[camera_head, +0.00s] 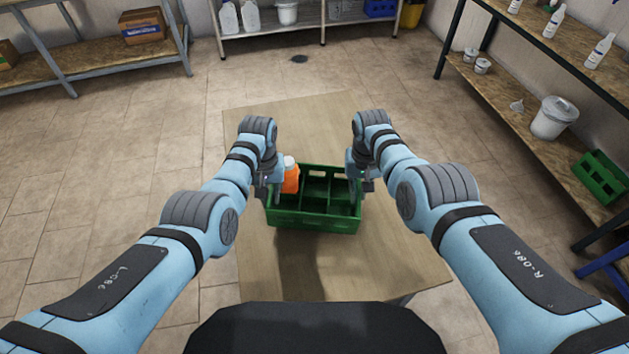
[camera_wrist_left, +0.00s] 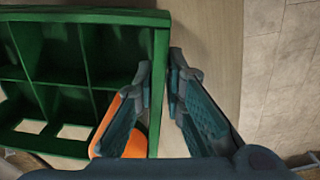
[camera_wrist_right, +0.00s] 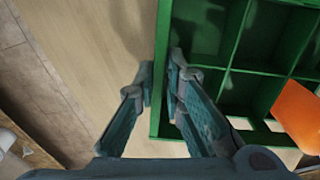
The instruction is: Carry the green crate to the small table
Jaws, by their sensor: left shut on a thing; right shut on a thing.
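The green crate (camera_head: 316,219) is divided into compartments and is held level between my two grippers over the small table (camera_head: 300,112). An orange bottle with a white cap (camera_head: 291,177) stands in a left compartment; the other compartments I can see look empty. My left gripper (camera_head: 267,187) is shut on the crate's left wall, which runs between its fingers in the left wrist view (camera_wrist_left: 160,85). My right gripper (camera_head: 363,184) is shut on the right wall, also seen in the right wrist view (camera_wrist_right: 163,85). A shadow lies on the tabletop below the crate; the exact gap is hidden.
A shelf at far left holds a cardboard box (camera_head: 141,26). White jugs (camera_head: 229,18) stand at the back. The tabletop around the crate is bare.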

